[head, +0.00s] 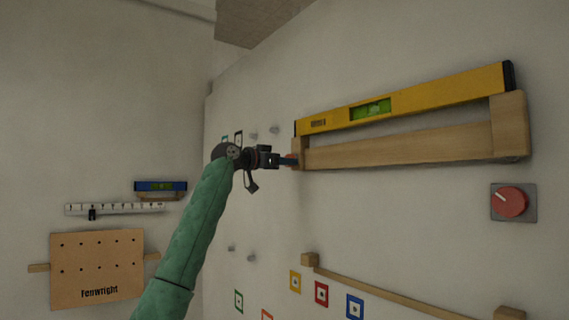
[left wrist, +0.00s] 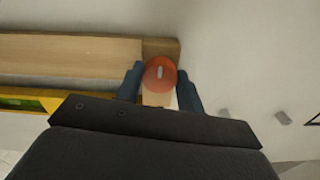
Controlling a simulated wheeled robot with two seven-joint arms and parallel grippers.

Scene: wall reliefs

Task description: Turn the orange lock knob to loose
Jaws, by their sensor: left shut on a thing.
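The orange lock knob (left wrist: 160,74) is round with a short pale mark on its face, in the left wrist view. It sits at the end of a wooden rail (left wrist: 70,55). My left gripper (left wrist: 160,88) has one dark blue finger on each side of the knob and is shut on it. In the head view my left gripper (head: 290,161) is at the left end of the same wooden rail, where the knob is mostly hidden by the fingers. My right gripper is in neither view.
A yellow spirit level (head: 420,97) rests on the rail. A red dial (head: 510,202) on a grey plate is at the right. A lower wooden rail (head: 390,292) and coloured square markers (head: 321,293) are below. A pegboard (head: 97,268) hangs on the left wall.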

